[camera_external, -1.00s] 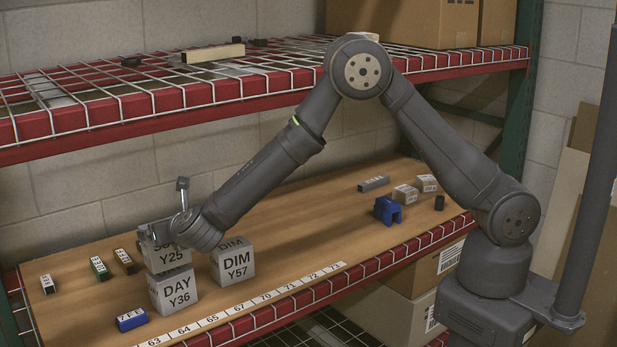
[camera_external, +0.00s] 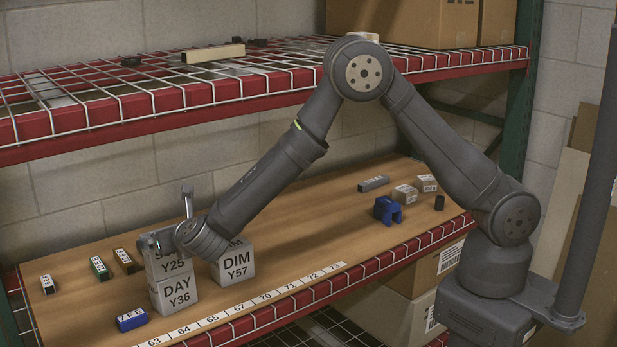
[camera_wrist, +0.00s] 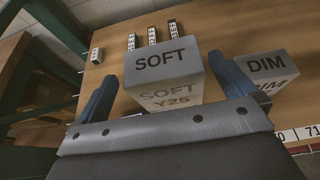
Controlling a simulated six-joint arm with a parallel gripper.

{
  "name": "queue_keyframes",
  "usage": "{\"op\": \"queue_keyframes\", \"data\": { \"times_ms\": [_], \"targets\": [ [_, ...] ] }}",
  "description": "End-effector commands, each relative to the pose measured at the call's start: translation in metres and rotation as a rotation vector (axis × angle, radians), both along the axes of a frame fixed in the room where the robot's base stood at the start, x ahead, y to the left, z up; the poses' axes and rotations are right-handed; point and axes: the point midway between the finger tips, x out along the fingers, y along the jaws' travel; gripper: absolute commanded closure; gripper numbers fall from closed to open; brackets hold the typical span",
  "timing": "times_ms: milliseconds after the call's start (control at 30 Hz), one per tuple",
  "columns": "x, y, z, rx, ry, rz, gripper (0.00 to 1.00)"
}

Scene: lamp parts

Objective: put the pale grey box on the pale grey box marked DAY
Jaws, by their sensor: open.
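The pale grey box marked SOFT Y25 (camera_external: 172,265) sits on top of the pale grey box marked DAY Y36 (camera_external: 176,293), the two forming an upright stack. In the wrist view the SOFT box (camera_wrist: 165,70) stands between the spread fingers, with a gap showing on its left side. My gripper (camera_external: 165,243) is open at the top of the SOFT box in the external view. In the wrist view my gripper (camera_wrist: 168,95) has one blue-grey finger on each side. The right finger is close to the box; whether it touches I cannot tell.
The box marked DIM Y57 (camera_external: 233,264) stands close to the right of the stack. A blue block (camera_external: 132,319) lies in front on the left. Several small blocks (camera_external: 99,267) lie at the left. The wire shelf (camera_external: 90,105) is above.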

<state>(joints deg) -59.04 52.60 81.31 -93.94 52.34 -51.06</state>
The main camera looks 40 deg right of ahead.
Motion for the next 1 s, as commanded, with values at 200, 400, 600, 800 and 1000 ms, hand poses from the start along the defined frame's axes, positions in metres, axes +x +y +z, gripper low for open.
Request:
{"op": "queue_keyframes", "data": {
  "times_ms": [200,400,600,800,1000],
  "targets": [
    [-0.046,0.001,0.02,0.001,-0.002,0.002,0.0],
    [-0.078,0.001,0.033,0.0,-0.001,0.001,0.0],
    [-0.092,0.0,0.038,-0.002,-0.001,-0.001,0.0],
    [-0.093,-0.001,0.039,-0.002,-0.001,-0.002,0.0],
    [-0.091,-0.001,0.038,-0.001,-0.001,-0.003,0.0]
  ]
}}
